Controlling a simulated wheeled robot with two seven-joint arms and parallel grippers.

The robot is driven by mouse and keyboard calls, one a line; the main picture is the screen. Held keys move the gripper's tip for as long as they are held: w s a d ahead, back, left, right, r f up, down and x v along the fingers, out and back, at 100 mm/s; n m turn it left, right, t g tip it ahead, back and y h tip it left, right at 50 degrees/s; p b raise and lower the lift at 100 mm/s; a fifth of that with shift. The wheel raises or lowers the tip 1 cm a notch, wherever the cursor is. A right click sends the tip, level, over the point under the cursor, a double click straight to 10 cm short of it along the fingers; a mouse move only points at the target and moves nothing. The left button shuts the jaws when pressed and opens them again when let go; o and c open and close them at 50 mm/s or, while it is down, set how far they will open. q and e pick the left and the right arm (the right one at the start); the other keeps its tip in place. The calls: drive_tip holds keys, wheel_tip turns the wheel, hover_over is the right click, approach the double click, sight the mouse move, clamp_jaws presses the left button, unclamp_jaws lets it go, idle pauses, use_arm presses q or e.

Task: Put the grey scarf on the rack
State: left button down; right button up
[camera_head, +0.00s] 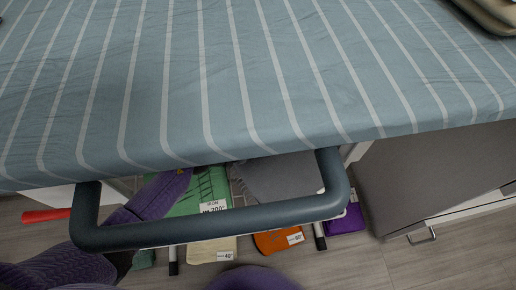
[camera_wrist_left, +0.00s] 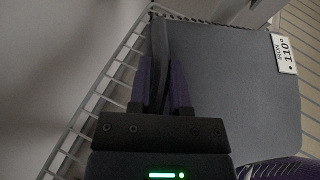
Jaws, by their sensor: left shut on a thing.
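The grey scarf (camera_head: 280,178) shows in the head view under the striped board, partly hidden by the board's edge and a dark bar. In the left wrist view it is a flat grey sheet (camera_wrist_left: 235,95) with an "IRON 110°" tag. My left gripper (camera_wrist_left: 165,75) is shut on an upright grey edge of it. The white wire rack (camera_wrist_left: 105,85) runs beside and beneath the scarf; I cannot tell whether the scarf rests on it. In the head view my left arm reaches under the board and its fingers are hidden. My right gripper is not in view.
The striped ironing board (camera_head: 250,80) covers the space above, with a dark bar (camera_head: 215,220) in front. A green cloth (camera_head: 205,190), an orange cloth (camera_head: 275,241), a cream cloth (camera_head: 212,250) and a purple cloth (camera_head: 346,219) lie below. A grey cabinet (camera_head: 430,175) stands right.

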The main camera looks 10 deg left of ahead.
use_arm(q)
wheel_tip(320, 180, down, 4)
drive_tip(key=shift+r+b, duration=0.15)
drive_tip(key=shift+b, duration=0.8)
drive_tip(key=shift+r, duration=0.4)
drive_tip(key=shift+f, duration=0.2)
drive_tip(key=c, duration=0.6)
unclamp_jaws()
drive_tip(key=shift+o, duration=0.2)
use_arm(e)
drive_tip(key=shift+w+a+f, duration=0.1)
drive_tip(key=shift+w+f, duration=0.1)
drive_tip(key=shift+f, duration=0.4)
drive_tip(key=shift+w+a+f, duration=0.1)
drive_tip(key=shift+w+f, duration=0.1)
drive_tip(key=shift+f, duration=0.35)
use_arm(q)
drive_tip(key=shift+r, duration=0.1)
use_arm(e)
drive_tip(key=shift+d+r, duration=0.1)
